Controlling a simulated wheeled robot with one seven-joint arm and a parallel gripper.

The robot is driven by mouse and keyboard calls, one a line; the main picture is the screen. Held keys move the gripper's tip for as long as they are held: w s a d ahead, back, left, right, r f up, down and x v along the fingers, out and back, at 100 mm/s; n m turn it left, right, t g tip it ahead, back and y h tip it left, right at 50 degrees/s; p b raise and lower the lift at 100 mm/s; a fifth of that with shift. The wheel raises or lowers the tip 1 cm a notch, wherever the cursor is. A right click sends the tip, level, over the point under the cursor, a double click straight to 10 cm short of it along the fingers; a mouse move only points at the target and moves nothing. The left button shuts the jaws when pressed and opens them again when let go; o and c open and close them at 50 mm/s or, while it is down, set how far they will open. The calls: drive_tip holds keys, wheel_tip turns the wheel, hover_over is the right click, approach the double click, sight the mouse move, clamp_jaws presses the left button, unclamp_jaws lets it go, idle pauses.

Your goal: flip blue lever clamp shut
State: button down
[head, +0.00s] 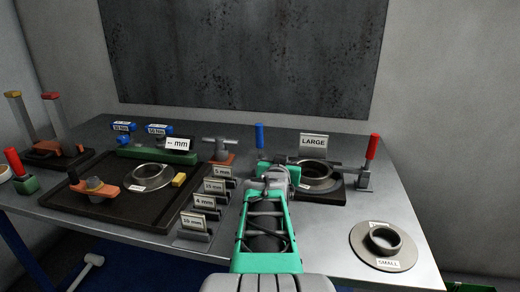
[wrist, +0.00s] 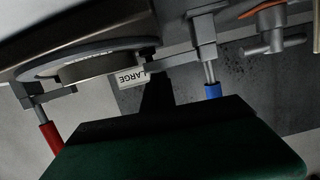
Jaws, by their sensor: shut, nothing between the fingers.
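The blue lever clamp (head: 260,136) stands with its handle upright at the left of the ring fixture; my arm hides part of its base. In the wrist view its blue handle (wrist: 213,91) shows on a grey rod below a grey bracket. A flat bar reaches from the bracket toward the ring. My gripper (head: 278,177) is shut and empty, in front of the clamp and beside the ring. In the wrist view my dark gripper (wrist: 157,92) covers part of the LARGE sign and lies to the left of the blue handle. I cannot tell whether it touches the clamp.
A flanged SMALL ring (head: 384,240) lies at the front right. Several mm signs (head: 204,201) stand left of my arm, beside a dark tray (head: 130,215). A grey T-handle (head: 221,146) stands behind.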

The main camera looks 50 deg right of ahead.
drive_tip(key=shift+f, duration=0.2)
idle(0.3)
drive_tip(key=v, duration=0.8)
drive_tip(key=shift+r, duration=0.15)
